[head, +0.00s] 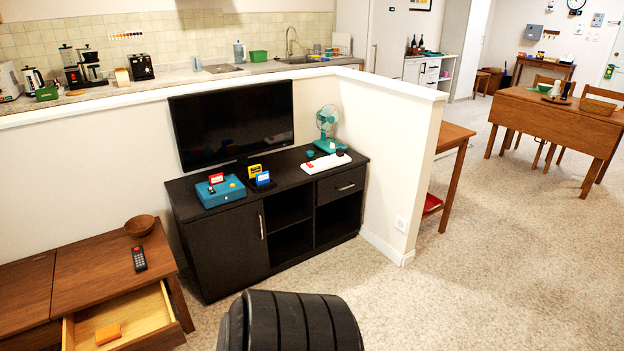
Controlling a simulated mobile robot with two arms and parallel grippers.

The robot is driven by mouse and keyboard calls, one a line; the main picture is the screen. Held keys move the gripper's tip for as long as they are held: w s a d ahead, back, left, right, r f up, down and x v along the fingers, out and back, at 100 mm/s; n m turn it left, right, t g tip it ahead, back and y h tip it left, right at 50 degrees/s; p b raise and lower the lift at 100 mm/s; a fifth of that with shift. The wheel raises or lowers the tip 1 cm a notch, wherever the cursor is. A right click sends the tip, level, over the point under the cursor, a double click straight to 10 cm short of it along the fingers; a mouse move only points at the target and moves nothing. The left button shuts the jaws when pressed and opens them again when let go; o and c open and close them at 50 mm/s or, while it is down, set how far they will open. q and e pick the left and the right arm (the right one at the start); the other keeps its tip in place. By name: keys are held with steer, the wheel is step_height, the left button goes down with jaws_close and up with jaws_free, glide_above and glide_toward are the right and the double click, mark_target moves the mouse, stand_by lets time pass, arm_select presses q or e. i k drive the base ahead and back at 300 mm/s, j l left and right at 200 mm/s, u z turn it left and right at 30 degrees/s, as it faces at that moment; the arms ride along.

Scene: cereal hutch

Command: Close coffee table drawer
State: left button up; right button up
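The wooden coffee table (95,277) stands at the lower left, partly cut off by the picture edge. Its drawer (150,312) is pulled open, showing a pale wood inside. An orange block-like item (108,333) lies in the drawer. A dark remote (139,258) and a brown bowl (139,226) are on the tabletop. A black ribbed part, likely mine, shows at the bottom middle. Neither of my grippers is in view.
A black TV cabinet (225,250) with a television (235,122) stands against the half wall (387,150). Carpeted floor (480,280) is clear to the right. A dining table (555,120) and chairs stand at the far right.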

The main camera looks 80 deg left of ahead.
mark_target(146, 315)
steer(key=u, duration=4.05)
